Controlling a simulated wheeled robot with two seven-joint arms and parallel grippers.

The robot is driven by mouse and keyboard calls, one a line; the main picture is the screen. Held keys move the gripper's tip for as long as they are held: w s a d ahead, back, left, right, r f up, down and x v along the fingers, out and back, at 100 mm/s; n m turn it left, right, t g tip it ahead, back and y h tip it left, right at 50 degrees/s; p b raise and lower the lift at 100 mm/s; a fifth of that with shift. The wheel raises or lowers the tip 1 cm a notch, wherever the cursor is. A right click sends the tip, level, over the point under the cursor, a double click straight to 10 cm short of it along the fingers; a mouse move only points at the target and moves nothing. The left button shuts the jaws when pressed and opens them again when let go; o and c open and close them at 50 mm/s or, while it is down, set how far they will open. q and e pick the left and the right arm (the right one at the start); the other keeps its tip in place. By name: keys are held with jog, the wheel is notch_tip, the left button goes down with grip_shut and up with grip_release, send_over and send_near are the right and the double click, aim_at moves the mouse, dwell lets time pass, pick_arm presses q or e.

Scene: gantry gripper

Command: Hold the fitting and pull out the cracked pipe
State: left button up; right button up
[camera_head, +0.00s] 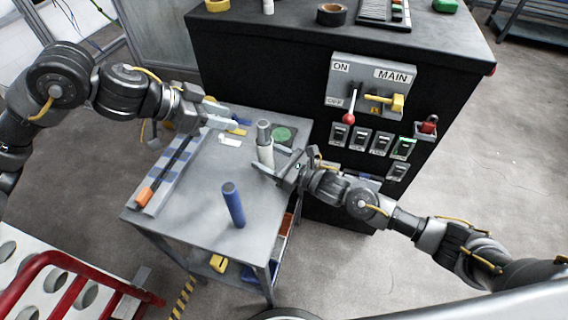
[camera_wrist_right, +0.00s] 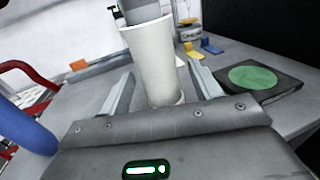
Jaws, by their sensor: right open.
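A white cylindrical fitting (camera_head: 265,155) stands upright on the grey table, with a grey pipe (camera_head: 264,130) in its top. In the right wrist view the white fitting (camera_wrist_right: 155,65) stands between my right gripper's fingers, and the grey pipe (camera_wrist_right: 140,10) is cut off at the top. I see no crack in it. My right gripper (camera_head: 281,164) is open, with a finger on each side of the fitting and gaps visible. My left gripper (camera_head: 238,117) is open and empty, left of and slightly above the pipe in the head view.
A dark pad with a green disc (camera_head: 283,134) lies just behind the fitting. A long rack with an orange end (camera_head: 144,197) lies along the table's left side. A black cabinet with a switch panel (camera_head: 366,88) stands behind.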

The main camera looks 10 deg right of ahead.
jog(key=shift+x, duration=1.5)
